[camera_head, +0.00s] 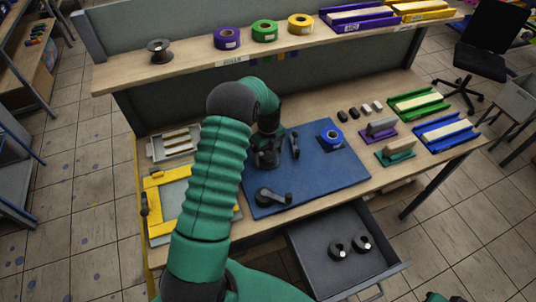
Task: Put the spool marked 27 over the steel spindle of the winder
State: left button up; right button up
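Two small dark rolls with pale centres, a left one (337,247) and a right one (361,242), lie in the open drawer. A blue roll (331,136) sits on the right part of the blue mat (335,186). No number 27 is readable on any of them. A dark device with an arm (273,196) stands at the mat's front left; I cannot tell whether it is the winder, and no steel spindle is distinct. My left gripper (266,159) is over the mat's back left, small and dark; its fingers are unclear.
Purple (227,38), green (264,31) and yellow (300,24) rolls and a dark spool (159,50) stand on the upper shelf. A yellow frame (155,204) lies left of my arm. The open drawer (308,268) juts out in front. Coloured blocks and trays fill the right side.

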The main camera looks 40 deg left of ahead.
pick_arm(q)
jog(key=shift+w+r, duration=0.1)
jog(key=shift+r, duration=0.3)
notch_tip(320, 180, up, 16)
jog(key=b, duration=0.2)
